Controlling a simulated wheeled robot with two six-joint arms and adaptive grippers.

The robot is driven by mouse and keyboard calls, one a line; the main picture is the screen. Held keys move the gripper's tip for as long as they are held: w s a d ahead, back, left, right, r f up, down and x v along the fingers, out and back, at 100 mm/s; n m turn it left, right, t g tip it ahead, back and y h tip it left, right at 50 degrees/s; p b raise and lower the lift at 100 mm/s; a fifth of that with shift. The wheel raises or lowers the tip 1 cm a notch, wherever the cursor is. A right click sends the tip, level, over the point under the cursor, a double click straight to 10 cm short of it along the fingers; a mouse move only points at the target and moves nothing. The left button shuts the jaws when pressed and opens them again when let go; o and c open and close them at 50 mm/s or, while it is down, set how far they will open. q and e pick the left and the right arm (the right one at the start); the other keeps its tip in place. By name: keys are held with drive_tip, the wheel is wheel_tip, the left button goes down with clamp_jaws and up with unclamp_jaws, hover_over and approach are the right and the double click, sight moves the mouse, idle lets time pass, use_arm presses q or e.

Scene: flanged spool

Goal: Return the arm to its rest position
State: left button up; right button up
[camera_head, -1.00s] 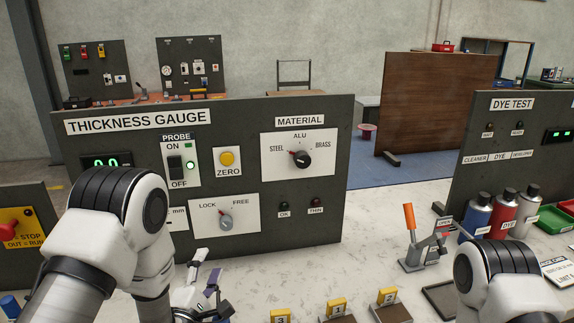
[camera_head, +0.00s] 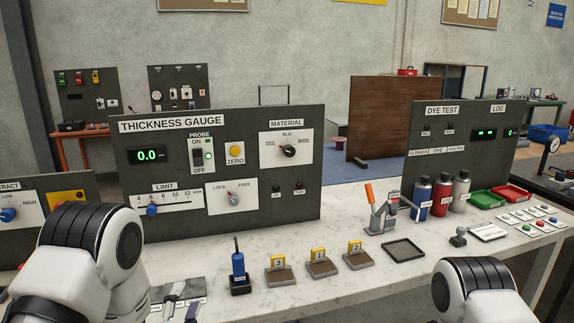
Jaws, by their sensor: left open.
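My left arm (camera_head: 95,250) comes in at the lower left, with its big white and black joint in front of the bench. My left gripper (camera_head: 178,291) shows low beside it, small and partly cut off by the arm and the frame's bottom edge. Its fingers are apart, and I see nothing between them. It is over the front of the bench, left of the blue probe (camera_head: 238,264), and apart from it. My right arm (camera_head: 478,290) shows only as a joint at the lower right; its gripper is out of view.
The thickness gauge panel (camera_head: 270,205) stands behind, its display (camera_head: 149,155) reading 0.0. Several numbered blocks (camera_head: 319,264), a toggle clamp (camera_head: 381,212), a black tray (camera_head: 403,250) and bottles (camera_head: 441,196) stand on the bench. The white benchtop (camera_head: 345,215) has clear room mid-bench.

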use_arm(q)
drive_tip(key=s+a+f+m+g+y, duration=0.1)
drive_tip(key=s+f+m+g, duration=0.2)
drive_tip(key=s+f+g, duration=0.55)
drive_tip(key=s+a+f+m+g, duration=0.15)
drive_tip(key=s+f, duration=0.35)
drive_tip(key=f, duration=0.8)
drive_tip(key=s+f+m+g, duration=0.3)
drive_tip(key=s+m+g, duration=0.1)
drive_tip(key=s+m, duration=0.4)
drive_tip(key=s+f+m+g, duration=0.3)
drive_tip(key=s+m+g, duration=0.2)
drive_tip(key=s+m, duration=0.3)
drive_tip(key=s, duration=0.3)
drive_tip(key=shift+s+a+f+y, duration=0.3)
drive_tip(key=shift+a+f, duration=0.05)
drive_tip(key=shift+a, duration=0.05)
